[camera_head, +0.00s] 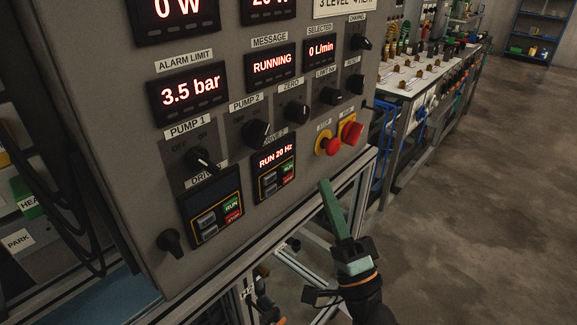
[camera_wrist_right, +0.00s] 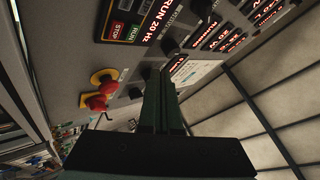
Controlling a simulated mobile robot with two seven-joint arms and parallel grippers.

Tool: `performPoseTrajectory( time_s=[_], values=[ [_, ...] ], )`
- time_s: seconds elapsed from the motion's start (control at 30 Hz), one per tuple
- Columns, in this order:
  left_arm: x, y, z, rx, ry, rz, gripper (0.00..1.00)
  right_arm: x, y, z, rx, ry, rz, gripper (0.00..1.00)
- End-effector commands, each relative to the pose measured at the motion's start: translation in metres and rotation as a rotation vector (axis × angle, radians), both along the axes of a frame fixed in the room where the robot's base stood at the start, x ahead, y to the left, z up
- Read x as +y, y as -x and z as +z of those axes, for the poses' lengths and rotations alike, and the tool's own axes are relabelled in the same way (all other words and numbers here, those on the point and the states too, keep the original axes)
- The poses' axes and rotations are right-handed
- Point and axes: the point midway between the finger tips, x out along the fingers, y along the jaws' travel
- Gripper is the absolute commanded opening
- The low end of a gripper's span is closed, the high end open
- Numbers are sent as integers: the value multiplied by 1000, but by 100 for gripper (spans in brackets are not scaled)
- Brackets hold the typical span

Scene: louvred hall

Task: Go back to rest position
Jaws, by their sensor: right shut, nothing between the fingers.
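My right gripper (camera_head: 328,190) is in front of the lower right of a grey control panel (camera_head: 240,60) in the head view. Its green fingers are shut together with nothing between them and point upward. In the right wrist view the shut fingers (camera_wrist_right: 160,85) point toward the panel face, with the red buttons (camera_wrist_right: 97,102) to their left. I cannot tell whether the fingertips touch the panel; they look apart from it. My left gripper is not clearly seen.
The panel carries knobs, lit displays, a red round button (camera_head: 333,147) and a red switch (camera_head: 351,131). A metal frame (camera_head: 300,270) stands below it. A workbench (camera_head: 408,80) with small parts is behind to the right. The floor (camera_head: 480,200) at right is clear.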

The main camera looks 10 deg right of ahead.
Motion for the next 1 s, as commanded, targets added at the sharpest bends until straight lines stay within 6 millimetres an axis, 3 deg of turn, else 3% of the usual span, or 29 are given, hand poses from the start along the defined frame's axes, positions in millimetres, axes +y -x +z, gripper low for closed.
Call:
performPoseTrajectory(
  time_s=[0.27,0.4,0.47,0.57,0.7,0.8,0.9,1.0],
  values=[
    [0,0,0,0,0,0,77,0,0,0,3,2,-1,0],
    [0,0,13,-1,0,1,77,7,-1,-18,76,120,-45,0],
    [2,0,24,-5,-1,3,77,13,0,-40,154,250,-85,0],
    [6,-2,46,-19,-6,13,77,20,11,-99,330,569,-151,0],
    [19,0,66,-24,-21,35,77,13,56,-192,569,1047,-158,0],
    [24,8,69,-12,-28,45,77,0,97,-242,692,1311,-112,0],
    [29,15,70,2,-33,53,77,-12,133,-275,775,1501,-53,0],
    [30,16,72,1,-34,58,77,-21,156,-292,819,1610,-10,0]
  ],
)
